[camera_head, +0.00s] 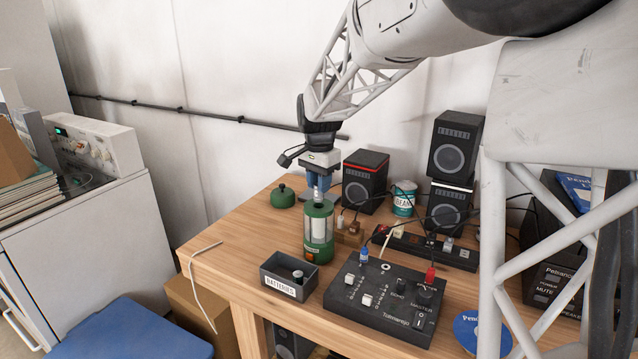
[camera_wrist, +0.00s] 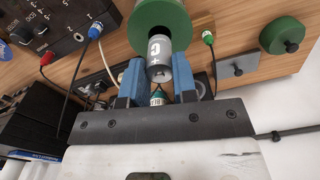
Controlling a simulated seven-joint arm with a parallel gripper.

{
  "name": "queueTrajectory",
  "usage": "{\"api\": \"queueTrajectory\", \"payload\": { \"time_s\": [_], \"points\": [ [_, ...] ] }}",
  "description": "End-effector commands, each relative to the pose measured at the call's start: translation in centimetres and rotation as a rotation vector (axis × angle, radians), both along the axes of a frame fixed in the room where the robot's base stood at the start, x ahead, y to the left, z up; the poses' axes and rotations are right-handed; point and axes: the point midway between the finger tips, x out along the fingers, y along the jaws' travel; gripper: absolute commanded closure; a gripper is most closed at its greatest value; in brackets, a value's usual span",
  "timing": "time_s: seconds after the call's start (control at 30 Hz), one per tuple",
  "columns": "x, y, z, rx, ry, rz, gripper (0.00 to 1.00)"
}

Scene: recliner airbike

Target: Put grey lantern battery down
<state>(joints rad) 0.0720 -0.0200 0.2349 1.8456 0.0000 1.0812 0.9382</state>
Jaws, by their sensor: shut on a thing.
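My gripper (camera_head: 318,186) points down over the green lantern (camera_head: 318,252), which stands upright on the wooden table. In the wrist view its blue fingers are shut on a grey battery (camera_wrist: 159,62) marked with a C and a plus sign. The battery is at the lantern's open green top (camera_wrist: 158,25), in line with the dark hole; I cannot tell how far its lower end reaches inside. The green lantern lid (camera_head: 283,197) lies off to the left on the table and shows in the wrist view (camera_wrist: 285,38).
A dark box labelled batteries (camera_head: 289,285) with a battery (camera_head: 297,276) in it stands in front of the lantern. A black mixer (camera_head: 385,305) with cables is to the right. Speakers (camera_head: 365,180) and a can (camera_head: 404,198) stand behind. The table's left part is fairly clear.

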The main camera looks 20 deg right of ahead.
Motion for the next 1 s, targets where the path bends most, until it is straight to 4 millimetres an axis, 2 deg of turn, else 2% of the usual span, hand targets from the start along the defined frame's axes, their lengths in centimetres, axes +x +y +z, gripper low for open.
{"api": "queueTrajectory", "payload": {
  "time_s": [0.27, 0.47, 0.77, 1.0],
  "points": [
    [0.5, 0.0, -0.1, 0.0, -0.002, 0.024, 0.97],
    [2.2, 0.1, -0.4, -0.001, -0.01, 0.11, 0.97],
    [6.6, 0.5, -1.2, -0.006, -0.026, 0.349, 0.97],
    [11.0, 2.1, -3.3, -0.006, -0.015, 0.614, 0.97]
  ]
}}
